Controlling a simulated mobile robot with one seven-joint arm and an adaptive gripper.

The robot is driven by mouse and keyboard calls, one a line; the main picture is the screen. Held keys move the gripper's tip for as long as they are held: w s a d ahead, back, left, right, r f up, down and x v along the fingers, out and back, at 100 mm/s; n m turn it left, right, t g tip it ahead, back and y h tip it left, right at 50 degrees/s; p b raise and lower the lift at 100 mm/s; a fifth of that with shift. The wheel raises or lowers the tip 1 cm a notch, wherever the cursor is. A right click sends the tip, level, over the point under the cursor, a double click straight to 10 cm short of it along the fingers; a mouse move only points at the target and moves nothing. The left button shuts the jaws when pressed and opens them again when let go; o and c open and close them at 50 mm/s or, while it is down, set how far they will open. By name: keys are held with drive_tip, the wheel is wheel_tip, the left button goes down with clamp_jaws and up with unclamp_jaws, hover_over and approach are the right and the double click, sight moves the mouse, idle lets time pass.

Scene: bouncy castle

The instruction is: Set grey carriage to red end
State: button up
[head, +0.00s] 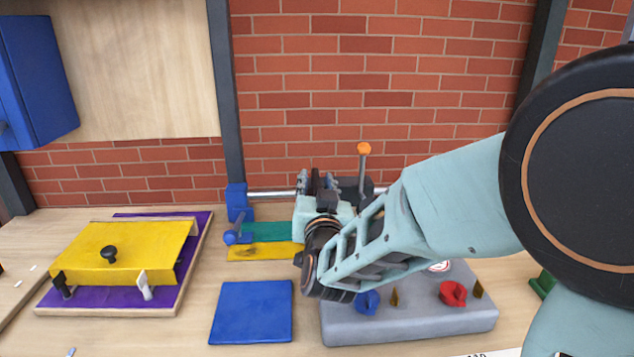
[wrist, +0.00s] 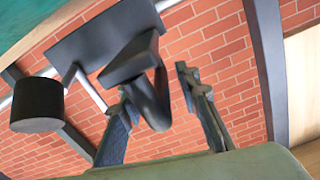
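The silver rail (head: 272,193) runs along the back of the bench, with a blue block at its left end. Its right part is hidden behind my arm, and I see no red end. The dark grey carriage (head: 346,186) sits on the rail, partly hidden by my gripper (head: 318,181). In the wrist view the grey carriage (wrist: 105,45) is close, with a thick dark post reaching toward my gripper (wrist: 158,108). The fingers are apart, one on each side of the post. A gap shows at the right finger; contact at the left finger is unclear.
An upright lever with an orange knob (head: 364,149) stands just right of my gripper. A grey panel with blue and red knobs (head: 405,325) lies below my arm. A blue mat (head: 252,312) and a yellow box (head: 125,250) are to the left.

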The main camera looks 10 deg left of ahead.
drive_tip(key=v, duration=0.7)
drive_tip(key=shift+s, duration=0.25)
drive_tip(key=shift+d, duration=0.1)
